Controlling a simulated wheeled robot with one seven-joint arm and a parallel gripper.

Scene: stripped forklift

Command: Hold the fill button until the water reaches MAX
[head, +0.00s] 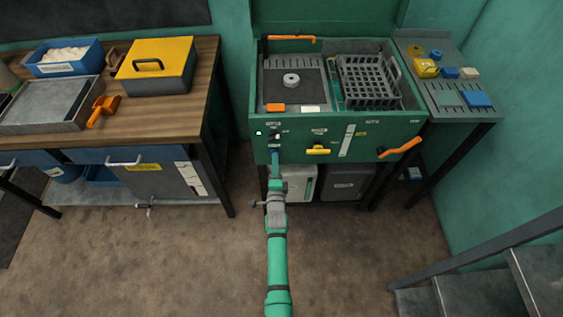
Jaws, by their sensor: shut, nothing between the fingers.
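The green machine (390,131) stands at the back in the head view, with controls on its front panel. A tall pale level gauge (348,140) with a small yellow mark near its top is right of the panel's middle. The water level in it is too small to read. My gripper (275,151) is shut and empty, at the left part of the panel, just below small dark controls (276,136). I cannot tell which of these is the fill button, nor whether my gripper touches it. A small lit green lamp (259,133) is to their left.
A yellow handle (318,150) and an orange lever (401,148) stick out of the panel. The machine's top holds a dark basket (371,82). A wooden bench (207,84) is left, a side table (440,50) right, and metal steps (540,278) lower right. The floor between is clear.

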